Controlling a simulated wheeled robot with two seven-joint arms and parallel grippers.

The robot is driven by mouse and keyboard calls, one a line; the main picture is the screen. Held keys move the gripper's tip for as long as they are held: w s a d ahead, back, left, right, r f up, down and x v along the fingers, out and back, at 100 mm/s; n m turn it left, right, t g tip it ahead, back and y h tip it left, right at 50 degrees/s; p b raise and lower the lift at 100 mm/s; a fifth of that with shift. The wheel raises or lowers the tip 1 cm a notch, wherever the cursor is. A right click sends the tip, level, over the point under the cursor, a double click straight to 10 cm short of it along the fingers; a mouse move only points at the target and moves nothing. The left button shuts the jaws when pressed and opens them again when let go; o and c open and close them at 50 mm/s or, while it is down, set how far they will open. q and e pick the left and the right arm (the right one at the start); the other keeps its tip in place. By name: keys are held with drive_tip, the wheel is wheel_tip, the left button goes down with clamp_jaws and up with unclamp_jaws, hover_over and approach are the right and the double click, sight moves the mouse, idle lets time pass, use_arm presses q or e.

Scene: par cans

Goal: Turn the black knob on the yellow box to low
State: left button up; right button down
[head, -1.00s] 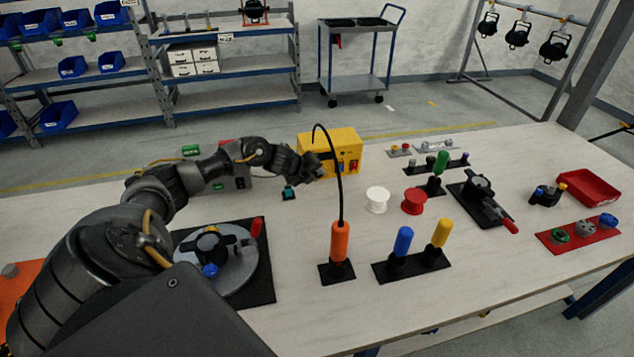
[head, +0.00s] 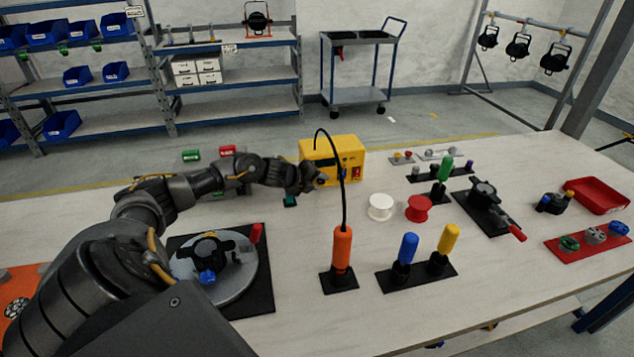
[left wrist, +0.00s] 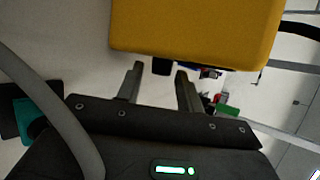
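The yellow box (head: 322,147) stands at the back of the table in the head view, with a dark display and a red switch (head: 356,173) on its front. It fills the top of the left wrist view (left wrist: 195,30). My left gripper (head: 319,181) is at the left part of the box's front. In the left wrist view my left gripper (left wrist: 159,75) has its two fingers apart. The black knob (left wrist: 161,67) shows between the fingertips, under the box's edge; I cannot tell whether they touch it. In the head view my gripper hides the knob. My right gripper is out of view.
A black cable arches from the orange handle (head: 342,252) past the box's front. White (head: 380,207) and red (head: 418,208) spools stand right of it. A teal-topped button (head: 290,201) sits below my left wrist. A round turntable (head: 225,275) lies near my forearm.

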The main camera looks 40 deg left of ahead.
use_arm(q)
drive_tip(key=shift+o, duration=0.4)
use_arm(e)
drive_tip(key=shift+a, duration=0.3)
use_arm(q)
drive_tip(key=shift+s+a+r, duration=0.1)
drive_tip(key=shift+s+r, duration=0.1)
drive_tip(key=d+b+v, duration=0.1)
drive_tip(key=v, duration=0.9)
drive_tip(key=shift+a, duration=0.45)
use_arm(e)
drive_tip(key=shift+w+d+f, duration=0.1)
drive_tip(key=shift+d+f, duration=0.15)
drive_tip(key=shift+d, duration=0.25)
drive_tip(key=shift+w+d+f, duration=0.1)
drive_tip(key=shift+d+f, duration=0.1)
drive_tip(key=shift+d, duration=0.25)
use_arm(q)
drive_tip(key=shift+r, duration=0.1)
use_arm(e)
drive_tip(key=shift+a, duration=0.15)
